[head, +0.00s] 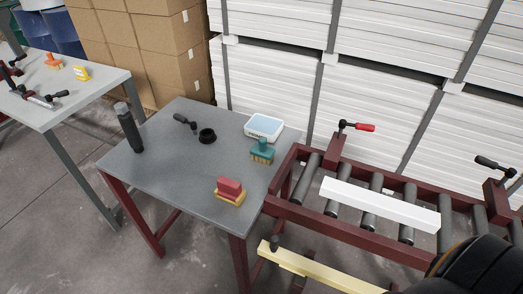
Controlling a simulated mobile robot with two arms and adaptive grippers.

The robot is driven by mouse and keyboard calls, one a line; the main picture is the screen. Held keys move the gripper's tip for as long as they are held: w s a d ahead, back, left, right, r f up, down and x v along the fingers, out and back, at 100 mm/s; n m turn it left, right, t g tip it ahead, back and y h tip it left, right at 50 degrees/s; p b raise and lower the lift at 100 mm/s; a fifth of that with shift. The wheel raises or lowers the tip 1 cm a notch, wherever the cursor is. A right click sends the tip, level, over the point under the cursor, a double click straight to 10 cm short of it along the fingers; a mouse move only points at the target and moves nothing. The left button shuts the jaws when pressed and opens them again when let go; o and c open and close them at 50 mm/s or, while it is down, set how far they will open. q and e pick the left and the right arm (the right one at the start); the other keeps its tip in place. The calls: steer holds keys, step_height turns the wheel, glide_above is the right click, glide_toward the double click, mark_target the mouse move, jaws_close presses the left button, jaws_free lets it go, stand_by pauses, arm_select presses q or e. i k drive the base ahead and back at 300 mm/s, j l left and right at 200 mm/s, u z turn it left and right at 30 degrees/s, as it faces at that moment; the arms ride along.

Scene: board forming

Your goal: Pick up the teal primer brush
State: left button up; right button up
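The teal primer brush (262,151) stands on the right side of the grey table (165,170), bristles down, just in front of a white and blue tray. Its tan bristles touch or nearly touch the tabletop. A dark rounded shape at the lower right corner looks like part of my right arm. Neither gripper's fingers show in the head view, and nothing is touching the brush.
A roller conveyor (330,232) with a white board (380,205) adjoins at right. The table's front left is clear.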

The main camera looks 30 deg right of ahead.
mark_target(259, 152)
steer(key=z, duration=1.9)
steer(key=j+u, duration=0.7)
steer(key=u, duration=0.25)
steer(key=j+u, duration=0.3)
steer(key=u, duration=0.15)
